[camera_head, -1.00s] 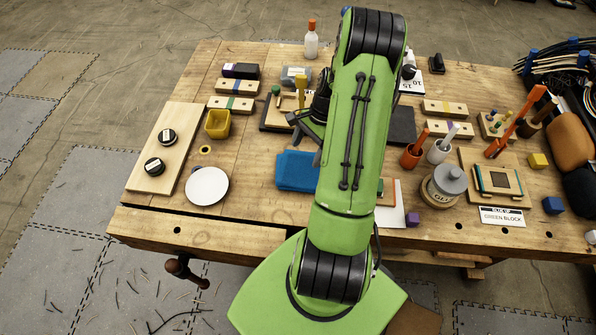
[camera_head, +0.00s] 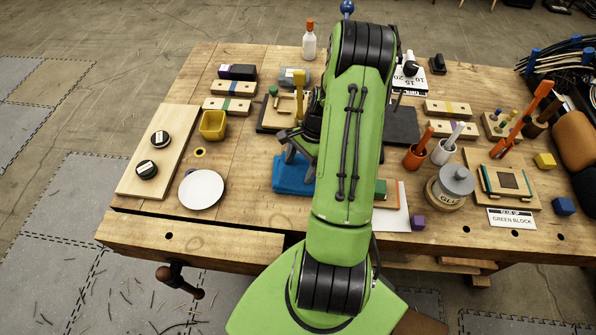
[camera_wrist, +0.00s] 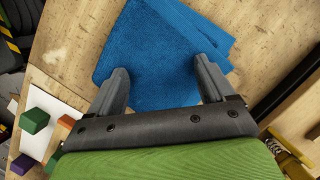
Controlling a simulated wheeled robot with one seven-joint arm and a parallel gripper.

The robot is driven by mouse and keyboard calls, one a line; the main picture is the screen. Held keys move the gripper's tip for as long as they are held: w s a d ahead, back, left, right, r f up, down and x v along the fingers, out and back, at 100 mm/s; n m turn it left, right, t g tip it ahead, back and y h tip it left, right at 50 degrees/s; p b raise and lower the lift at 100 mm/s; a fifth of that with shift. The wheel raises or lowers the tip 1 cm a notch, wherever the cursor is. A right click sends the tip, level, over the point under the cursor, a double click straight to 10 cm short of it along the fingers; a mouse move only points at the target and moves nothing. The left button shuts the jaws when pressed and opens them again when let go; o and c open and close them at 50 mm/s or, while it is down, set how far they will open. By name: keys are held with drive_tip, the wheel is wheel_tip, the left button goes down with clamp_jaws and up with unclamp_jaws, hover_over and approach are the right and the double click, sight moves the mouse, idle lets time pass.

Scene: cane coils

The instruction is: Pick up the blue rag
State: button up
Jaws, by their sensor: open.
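The blue rag (camera_head: 290,180) lies folded flat on the wooden workbench, left of my arm; my gripper and arm hide part of it in the head view. In the wrist view the rag (camera_wrist: 160,50) fills the upper middle. My gripper (camera_wrist: 160,85) is open, with its two fingers apart over the near part of the rag and nothing held between them. In the head view my gripper (camera_head: 297,150) hangs at the rag's upper edge. I cannot tell whether the fingertips touch the cloth.
A white plate (camera_head: 201,189) and a yellow bin (camera_head: 213,124) stand left of the rag. Right of my arm are a white sheet (camera_head: 392,219), an orange cup (camera_head: 415,157) and a lidded tin (camera_head: 449,190). Bare bench (camera_head: 247,165) lies between plate and rag.

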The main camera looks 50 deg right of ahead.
clamp_jaws()
idle(0.8)
wheel_tip(320, 180, up, 21)
drive_tip(key=p, duration=1.1)
drive_tip(key=shift+d, duration=0.1)
